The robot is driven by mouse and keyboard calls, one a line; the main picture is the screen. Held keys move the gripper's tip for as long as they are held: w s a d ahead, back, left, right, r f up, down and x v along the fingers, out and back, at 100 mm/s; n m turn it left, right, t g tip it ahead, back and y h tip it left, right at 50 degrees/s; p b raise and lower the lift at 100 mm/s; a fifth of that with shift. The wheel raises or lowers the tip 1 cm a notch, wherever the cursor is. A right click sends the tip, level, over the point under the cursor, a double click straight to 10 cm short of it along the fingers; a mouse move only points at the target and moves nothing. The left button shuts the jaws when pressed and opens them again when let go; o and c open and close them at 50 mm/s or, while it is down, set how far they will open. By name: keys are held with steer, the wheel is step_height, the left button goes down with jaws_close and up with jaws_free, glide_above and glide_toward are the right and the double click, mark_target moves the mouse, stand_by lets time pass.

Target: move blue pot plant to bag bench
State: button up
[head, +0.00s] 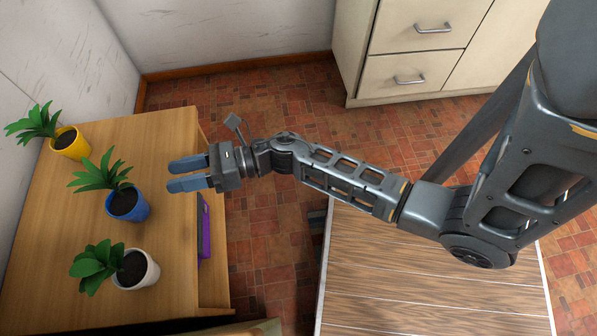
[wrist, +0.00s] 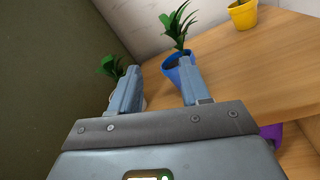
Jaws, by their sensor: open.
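The blue pot plant (head: 127,204) stands upright on a wooden bench (head: 165,270) at the left of the head view, between a yellow pot plant and a white pot plant. In the wrist view the blue pot (wrist: 179,77) is ahead of my fingers, its lower right partly hidden by the right finger. My gripper (head: 189,174) is open and empty, its fingers pointing left toward the plants, to the right of the blue pot and apart from it. I cannot tell which surface is the bag bench.
The yellow pot plant (head: 72,144) stands behind the blue one and the white pot plant (head: 138,270) in front. A purple item (head: 205,228) shows below the bench's right edge. A wood-topped surface (head: 430,285) is under my arm. Drawers (head: 412,75) stand at the back; tiled floor lies between.

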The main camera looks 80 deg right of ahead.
steer(key=s+a+r+n+g+h, duration=0.1)
steer(key=s+r+n+h, duration=0.3)
steer(key=s+n, duration=0.9)
steer(key=s+a+r+n+g+h, duration=0.1)
steer(key=s+a+r+n+h, duration=0.2)
steer(key=s+r+n, duration=0.6)
steer(key=s+n+h, duration=0.1)
steer(key=s+n, duration=0.3)
steer(key=n, duration=0.9)
steer(key=shift+a+r, duration=0.15)
steer(key=shift+r, duration=0.1)
